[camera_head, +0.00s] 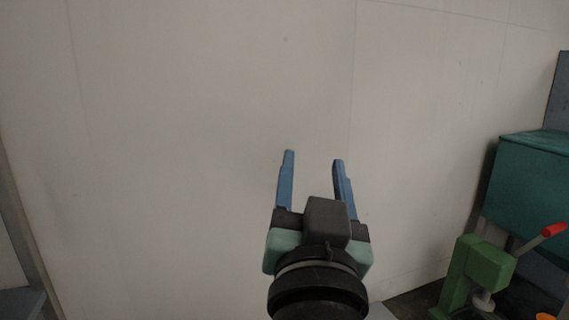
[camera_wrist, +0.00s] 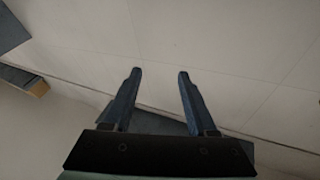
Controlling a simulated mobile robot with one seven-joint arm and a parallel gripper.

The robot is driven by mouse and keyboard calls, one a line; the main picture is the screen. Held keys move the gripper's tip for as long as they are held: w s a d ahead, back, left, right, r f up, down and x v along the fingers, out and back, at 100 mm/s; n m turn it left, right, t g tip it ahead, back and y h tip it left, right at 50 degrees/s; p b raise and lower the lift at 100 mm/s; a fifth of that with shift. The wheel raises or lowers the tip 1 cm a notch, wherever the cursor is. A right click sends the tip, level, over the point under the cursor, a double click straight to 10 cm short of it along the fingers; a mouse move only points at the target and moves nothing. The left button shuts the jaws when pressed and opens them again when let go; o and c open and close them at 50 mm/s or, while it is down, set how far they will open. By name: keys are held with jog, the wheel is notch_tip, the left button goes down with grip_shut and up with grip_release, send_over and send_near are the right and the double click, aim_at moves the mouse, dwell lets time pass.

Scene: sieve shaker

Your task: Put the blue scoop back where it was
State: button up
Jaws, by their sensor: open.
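My gripper (camera_head: 314,158) is open, with its two blue fingers apart and nothing between them. It points up and away in front of a pale wall in the head view. It also shows in the wrist view (camera_wrist: 160,74), open and empty against the pale surface. The blue scoop is not visible in either view.
A pale wall (camera_head: 180,130) fills most of the head view. At the right are a green device (camera_head: 470,270) with a red-tipped lever (camera_head: 553,230) and a teal box (camera_head: 530,185). A grey-blue surface (camera_head: 22,304) shows at the lower left.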

jog(key=s+a+r+n+t, duration=0.1)
jog(key=s+r+t, duration=0.2)
jog(key=s+r, duration=0.2)
jog(key=s+a+r+n+t+y, duration=0.1)
jog(key=s+a+r+n+t, duration=0.1)
jog(key=s+r, duration=0.4)
notch_tip(320, 180, up, 3)
jog(key=shift+t, duration=0.6)
jog(key=shift+a+f, duration=0.1)
jog(key=shift+f+b, duration=0.75)
jog(key=shift+b, duration=0.1)
